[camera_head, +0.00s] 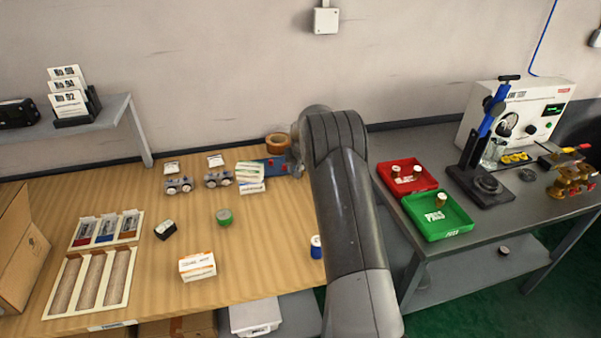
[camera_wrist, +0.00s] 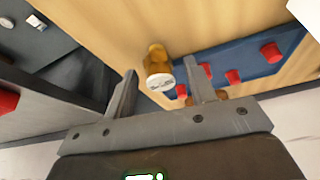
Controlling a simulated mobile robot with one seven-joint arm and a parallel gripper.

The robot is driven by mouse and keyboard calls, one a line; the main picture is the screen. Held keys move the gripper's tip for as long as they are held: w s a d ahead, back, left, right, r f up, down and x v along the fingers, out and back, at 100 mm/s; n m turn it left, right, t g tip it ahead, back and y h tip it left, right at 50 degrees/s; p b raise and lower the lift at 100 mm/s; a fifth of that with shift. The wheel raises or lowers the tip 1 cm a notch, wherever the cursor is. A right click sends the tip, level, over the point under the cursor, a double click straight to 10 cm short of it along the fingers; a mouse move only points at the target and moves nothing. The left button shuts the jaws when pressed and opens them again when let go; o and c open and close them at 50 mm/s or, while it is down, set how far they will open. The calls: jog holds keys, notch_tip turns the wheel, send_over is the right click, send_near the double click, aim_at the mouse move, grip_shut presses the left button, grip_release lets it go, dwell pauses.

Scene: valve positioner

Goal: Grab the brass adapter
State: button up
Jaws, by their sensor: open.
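The brass adapter (camera_wrist: 156,58) shows in the wrist view as a short brass-coloured cylinder with a pale, marked end face. It is at the near edge of the blue board (camera_wrist: 240,68), over the wooden table. My gripper (camera_wrist: 160,72) is open, with one finger on each side of the adapter in the picture. The adapter's end face lies in the gap near the fingertips; I cannot tell whether either finger touches it. In the head view my arm hides the adapter and my gripper, and part of the blue board (camera_head: 271,164) shows.
Several red pegs (camera_wrist: 233,76) stand on the blue board close to the right finger. A tape roll (camera_head: 278,140) lies behind the board. A blue-and-white cylinder (camera_head: 316,247) stands beside my arm. The grey bench (camera_head: 475,222) at right holds red and green trays.

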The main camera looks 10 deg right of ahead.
jog(key=shift+c, duration=0.4)
jog(key=c, duration=1)
jog(key=shift+r, duration=0.1)
